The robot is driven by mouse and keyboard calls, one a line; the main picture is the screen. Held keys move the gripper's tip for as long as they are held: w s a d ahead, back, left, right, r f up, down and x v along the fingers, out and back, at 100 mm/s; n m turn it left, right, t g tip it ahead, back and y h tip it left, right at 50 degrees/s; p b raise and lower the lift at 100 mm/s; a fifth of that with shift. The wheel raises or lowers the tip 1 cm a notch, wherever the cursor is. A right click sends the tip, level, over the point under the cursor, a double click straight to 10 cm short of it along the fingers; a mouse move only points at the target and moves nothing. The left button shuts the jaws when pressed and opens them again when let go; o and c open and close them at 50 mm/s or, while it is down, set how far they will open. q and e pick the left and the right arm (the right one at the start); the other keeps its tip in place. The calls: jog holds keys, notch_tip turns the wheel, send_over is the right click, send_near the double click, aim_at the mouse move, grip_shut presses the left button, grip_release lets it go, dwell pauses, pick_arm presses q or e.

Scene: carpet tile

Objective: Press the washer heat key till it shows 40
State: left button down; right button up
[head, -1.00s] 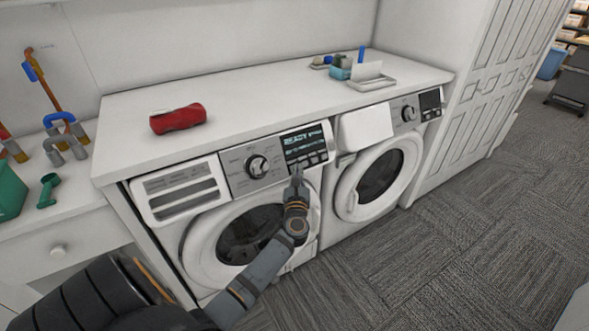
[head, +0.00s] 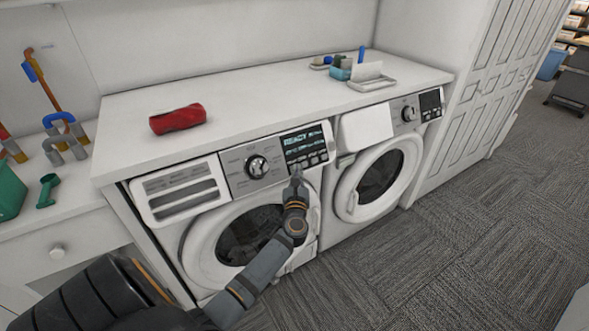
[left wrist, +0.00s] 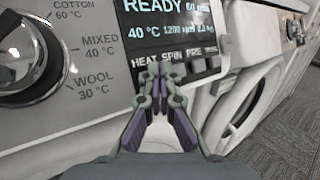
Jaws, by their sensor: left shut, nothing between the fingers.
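The left washer (head: 240,215) has a dark display (head: 305,141) at the right of its control panel. In the left wrist view the display (left wrist: 165,28) reads "READY" and "40 °C". Below it are the labels "HEAT", "SPIN" and "PRE" over a row of keys. The heat key is mostly hidden behind my fingers. My left gripper (left wrist: 158,80) is shut and empty, with its tips at the key row under the HEAT and SPIN labels; I cannot tell whether they touch. In the head view my left gripper (head: 296,178) is just below the display. My right gripper is not in view.
The washer's dial (head: 257,166) is left of the display. A second machine (head: 378,180) stands to the right. A red rolled cloth (head: 177,118) and a small tray (head: 372,84) lie on the counter (head: 250,95). The carpet floor at the right is clear.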

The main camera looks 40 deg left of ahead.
pick_arm(q)
jog(key=shift+s+d+r, duration=0.2)
jog(key=shift+d+r, duration=0.1)
jog(key=shift+d, duration=0.25)
jog(key=d, duration=0.1)
jog(key=s+d+r+p, duration=0.1)
jog(key=d+r+p, duration=0.1)
jog(key=d, duration=0.1)
jog(key=shift+s+d+r, duration=0.1)
jog(key=shift+s+r, duration=0.05)
jog(key=shift+s, duration=0.25)
dwell(1.3)
